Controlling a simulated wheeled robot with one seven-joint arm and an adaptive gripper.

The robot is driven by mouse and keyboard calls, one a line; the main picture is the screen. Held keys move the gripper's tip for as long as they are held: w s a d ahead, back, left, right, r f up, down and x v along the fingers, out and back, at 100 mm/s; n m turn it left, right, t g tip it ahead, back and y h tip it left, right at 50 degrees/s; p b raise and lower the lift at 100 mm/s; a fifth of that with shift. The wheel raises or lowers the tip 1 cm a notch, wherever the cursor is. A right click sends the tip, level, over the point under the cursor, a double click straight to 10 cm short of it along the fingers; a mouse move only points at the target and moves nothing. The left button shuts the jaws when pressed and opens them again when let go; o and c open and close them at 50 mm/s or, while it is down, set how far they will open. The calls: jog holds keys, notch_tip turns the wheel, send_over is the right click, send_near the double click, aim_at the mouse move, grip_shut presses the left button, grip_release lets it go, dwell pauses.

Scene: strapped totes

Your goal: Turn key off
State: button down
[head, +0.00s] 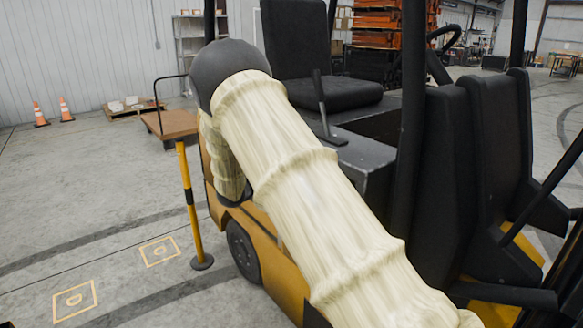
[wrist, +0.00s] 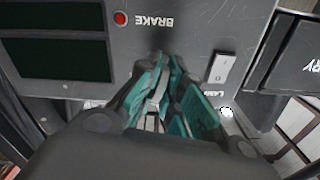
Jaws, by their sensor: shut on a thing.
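In the wrist view my gripper (wrist: 172,68), with teal finger pads, reaches to a grey control panel (wrist: 205,30) and is closed on the key there. The key is mostly hidden between the fingers, so its turn angle cannot be told. In the head view my pale-sleeved arm crosses the forklift (head: 262,232), and my gripper is not visible there.
Near my fingers the panel has a red light (wrist: 120,18) by the upside-down BRAKE label and a white rocker switch (wrist: 221,68). In the head view are a seat (head: 330,93), a lever (head: 320,98) and a yellow post stand (head: 187,195). Open floor lies left.

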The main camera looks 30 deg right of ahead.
jog(key=shift+n+p, duration=0.6)
jog(key=shift+n, duration=0.6)
jog(key=shift+f, duration=0.1)
jog(key=c, duration=1.6)
grip_release()
jog(key=a, duration=1.2)
jog(key=shift+s, duration=0.45)
